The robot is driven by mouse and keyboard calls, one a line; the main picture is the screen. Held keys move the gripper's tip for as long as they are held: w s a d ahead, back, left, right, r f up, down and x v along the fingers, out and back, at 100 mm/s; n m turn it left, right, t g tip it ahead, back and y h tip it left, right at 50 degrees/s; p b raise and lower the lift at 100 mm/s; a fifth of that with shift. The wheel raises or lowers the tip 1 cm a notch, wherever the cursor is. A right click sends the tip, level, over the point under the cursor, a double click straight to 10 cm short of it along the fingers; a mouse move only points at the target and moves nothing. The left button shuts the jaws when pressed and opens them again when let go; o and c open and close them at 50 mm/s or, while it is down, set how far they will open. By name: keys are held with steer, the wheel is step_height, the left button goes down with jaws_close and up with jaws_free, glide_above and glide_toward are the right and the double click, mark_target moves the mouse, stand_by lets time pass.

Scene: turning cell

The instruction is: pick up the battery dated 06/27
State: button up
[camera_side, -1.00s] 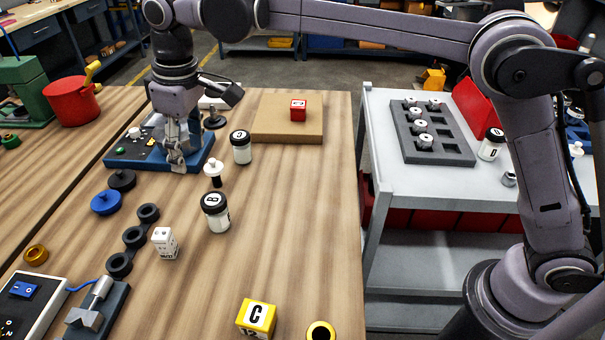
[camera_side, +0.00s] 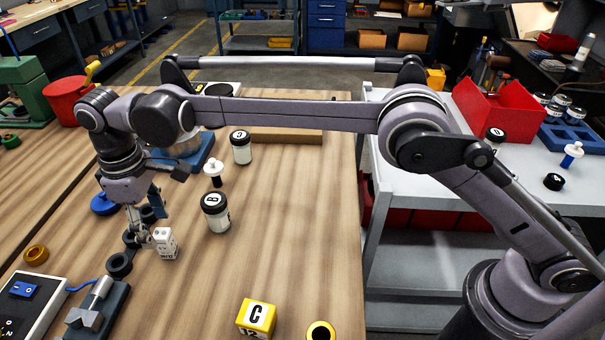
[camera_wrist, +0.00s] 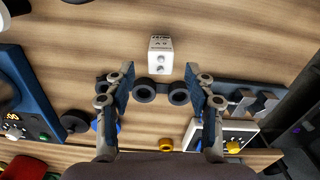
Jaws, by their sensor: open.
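A white block-shaped battery (camera_side: 166,243) with two round terminals stands on the wooden bench left of centre. It also shows in the wrist view (camera_wrist: 160,56), just beyond my fingertips. Small dark print is on it, but I cannot read a date. My gripper (camera_side: 138,230) is open and points down close to its left side in the side view. In the wrist view my gripper (camera_wrist: 159,75) has its two fingers spread apart, with nothing held between them. Whether a finger touches the battery I cannot tell.
Black linked rings (camera_side: 120,264) lie beside the battery, under my fingers. The bench's right middle is clear.

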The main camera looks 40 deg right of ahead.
mark_target(161, 233)
steer(key=shift+s+d+f, duration=0.1)
steer(key=shift+f, duration=1.4)
steer(key=shift+s+d+f, duration=0.1)
steer(key=shift+f, duration=1.35)
jaws_close()
